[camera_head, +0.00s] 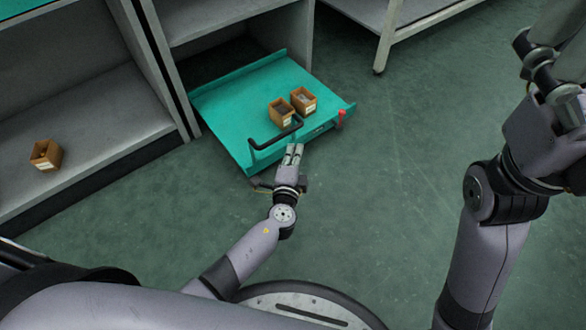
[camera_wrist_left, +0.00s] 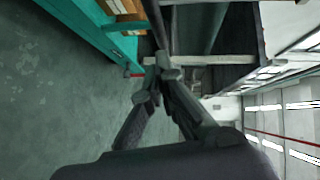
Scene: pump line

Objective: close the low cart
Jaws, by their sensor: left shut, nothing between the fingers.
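The low cart (camera_head: 228,106) is a teal, flat tray-like platform that sticks out from the bottom of a grey shelf unit. It has a black bar handle (camera_head: 276,138) on its front edge and a red tab (camera_head: 340,117) at its front right corner. Two small brown boxes stand on it, one (camera_head: 281,112) beside the other (camera_head: 303,100). My left gripper (camera_head: 295,149) is shut and empty, just in front of the cart's front edge near the handle. I cannot tell whether it touches the handle. The cart's teal side also shows in the left wrist view (camera_wrist_left: 92,28).
Another brown box (camera_head: 46,155) sits on the low grey shelf at left. A table leg with a caster (camera_head: 381,54) stands at the back right. The green floor right of the cart is clear.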

